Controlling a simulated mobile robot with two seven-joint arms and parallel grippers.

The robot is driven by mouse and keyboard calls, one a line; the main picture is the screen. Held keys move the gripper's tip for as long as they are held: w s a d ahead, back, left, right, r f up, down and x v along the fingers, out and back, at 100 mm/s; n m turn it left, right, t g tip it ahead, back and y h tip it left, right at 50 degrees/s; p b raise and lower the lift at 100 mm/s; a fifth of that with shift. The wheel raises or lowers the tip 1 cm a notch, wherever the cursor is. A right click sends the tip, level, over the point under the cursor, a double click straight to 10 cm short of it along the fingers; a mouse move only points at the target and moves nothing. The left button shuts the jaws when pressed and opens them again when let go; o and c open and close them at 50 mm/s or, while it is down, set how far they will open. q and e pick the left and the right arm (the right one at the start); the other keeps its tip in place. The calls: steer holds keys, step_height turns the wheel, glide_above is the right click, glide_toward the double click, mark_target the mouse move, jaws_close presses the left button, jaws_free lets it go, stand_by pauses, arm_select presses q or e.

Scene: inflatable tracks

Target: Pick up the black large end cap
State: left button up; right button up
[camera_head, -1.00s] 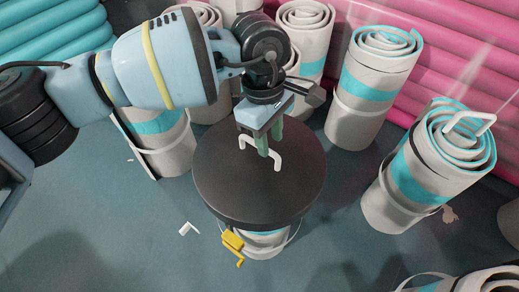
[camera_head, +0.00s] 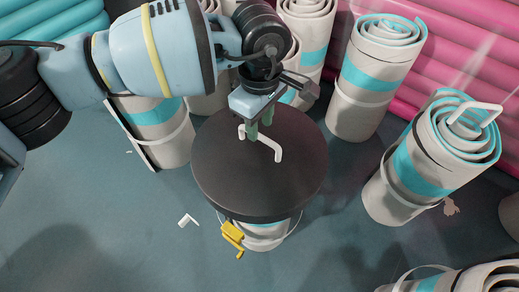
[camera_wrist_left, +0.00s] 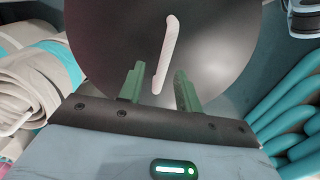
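The black large end cap (camera_head: 230,180) is a dark round disc lying on top of an upright rolled bundle in the middle of the head view. It also fills the top of the left wrist view (camera_wrist_left: 110,50). A white bar handle (camera_head: 268,146) stands on its upper face. My left gripper (camera_head: 259,127) is over the far part of the cap, beside the handle. In the left wrist view its two green fingers (camera_wrist_left: 158,78) are apart, with one end of the handle (camera_wrist_left: 166,55) showing between them. Whether the fingers touch the cap is unclear. My right gripper is not in view.
A yellow crank-like piece (camera_head: 232,235) hangs at the near side of the bundle. Rolled white bundles with turquoise bands (camera_head: 378,70) stand behind and to the right (camera_head: 440,160). A small white bracket (camera_head: 187,219) lies on the floor. Open floor lies at the lower left.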

mark_target(260, 135)
arm_select(q)
steer(key=f+b, duration=0.1)
steer(key=f, duration=0.3)
steer(key=shift+s+f, duration=0.1)
steer(key=shift+s, duration=0.1)
jaws_close()
